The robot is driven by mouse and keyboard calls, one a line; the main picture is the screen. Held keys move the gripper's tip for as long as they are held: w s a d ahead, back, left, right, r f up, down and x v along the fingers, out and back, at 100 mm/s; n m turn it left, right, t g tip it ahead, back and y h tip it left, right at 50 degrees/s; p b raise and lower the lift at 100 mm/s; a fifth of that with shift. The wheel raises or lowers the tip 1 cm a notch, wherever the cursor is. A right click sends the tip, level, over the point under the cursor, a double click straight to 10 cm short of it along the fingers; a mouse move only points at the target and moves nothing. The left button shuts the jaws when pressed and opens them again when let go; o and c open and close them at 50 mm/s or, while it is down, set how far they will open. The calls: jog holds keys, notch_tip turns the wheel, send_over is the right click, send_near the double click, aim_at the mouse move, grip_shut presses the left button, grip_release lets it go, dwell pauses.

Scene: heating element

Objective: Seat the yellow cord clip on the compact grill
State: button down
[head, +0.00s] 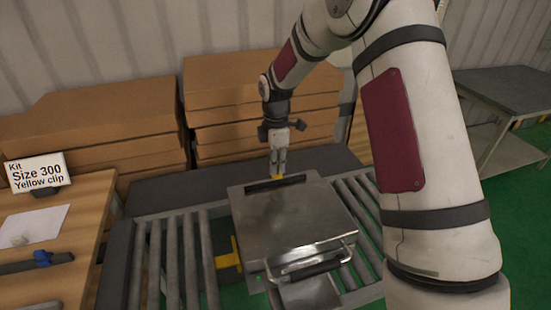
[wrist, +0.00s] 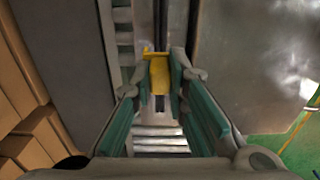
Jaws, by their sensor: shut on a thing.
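The compact grill (head: 290,217) is a metal box with a front handle, lying on the roller conveyor. A dark strip (head: 275,183) runs along its back edge. My gripper (head: 278,172) is at that back edge, pointing down. The yellow cord clip (wrist: 159,75) is between my fingertips in the wrist view, and my gripper (wrist: 160,82) is shut on it. In the head view only a bit of yellow (head: 276,177) shows under the fingers. The grill's metal side (wrist: 225,60) is right of the clip in the wrist view. I cannot tell whether the clip touches the grill.
Cardboard boxes (head: 95,115) stand behind the conveyor (head: 170,262). A yellow part (head: 228,259) is beside the grill.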

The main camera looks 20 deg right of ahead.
jog(key=shift+f+b, duration=0.4)
jog(key=shift+f, duration=1.25)
jog(key=shift+f, duration=0.15)
jog(key=c, duration=1.5)
grip_release()
notch_tip(320, 180, up, 11)
jog(key=shift+r, duration=0.5)
